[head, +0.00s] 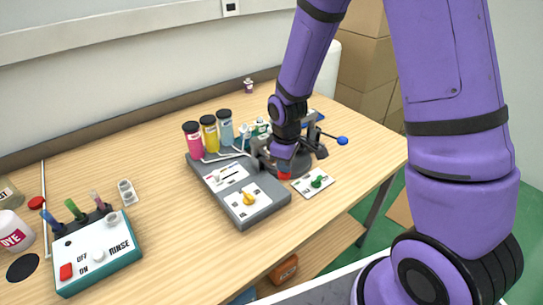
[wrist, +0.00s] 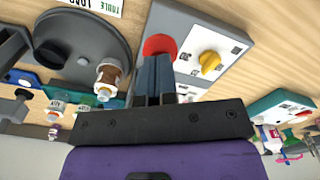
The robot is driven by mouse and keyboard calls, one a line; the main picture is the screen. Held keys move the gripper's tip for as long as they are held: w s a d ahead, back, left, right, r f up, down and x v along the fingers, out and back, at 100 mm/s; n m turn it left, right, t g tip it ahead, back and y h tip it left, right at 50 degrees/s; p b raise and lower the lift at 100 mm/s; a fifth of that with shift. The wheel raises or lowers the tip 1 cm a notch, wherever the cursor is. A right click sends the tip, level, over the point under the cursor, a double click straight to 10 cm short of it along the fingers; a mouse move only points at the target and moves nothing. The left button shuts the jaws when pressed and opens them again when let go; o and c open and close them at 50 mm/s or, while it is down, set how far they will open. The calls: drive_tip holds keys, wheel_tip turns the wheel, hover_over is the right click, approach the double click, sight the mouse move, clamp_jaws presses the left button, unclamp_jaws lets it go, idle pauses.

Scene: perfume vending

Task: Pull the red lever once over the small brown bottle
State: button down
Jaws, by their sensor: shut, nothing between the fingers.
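The red lever's round knob (wrist: 159,44) shows in the wrist view, just beyond my fingertips and partly hidden by them. It is a small red spot in the head view (head: 285,176), low on the near right side of the grey dispenser (head: 262,210). My gripper (wrist: 153,62) is shut and empty, with its fingers right at the knob; I cannot tell if they touch. The small brown bottle (wrist: 108,77), with a pale collar, stands on the grey round turntable (wrist: 82,22), left of my fingers in the wrist view. My arm hides the bottle in the head view.
Pink (head: 193,141), yellow (head: 209,134) and blue (head: 225,128) canisters stand behind the dispenser. A yellow knob (wrist: 209,62) is on its panel. A green-knob card (head: 314,184) lies right of it. A rinse box (head: 95,255) stands front left. The table between is clear.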

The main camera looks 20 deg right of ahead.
sight(284, 176)
drive_tip(key=shift+f, duration=2.5)
drive_tip(key=shift+r, duration=4.9)
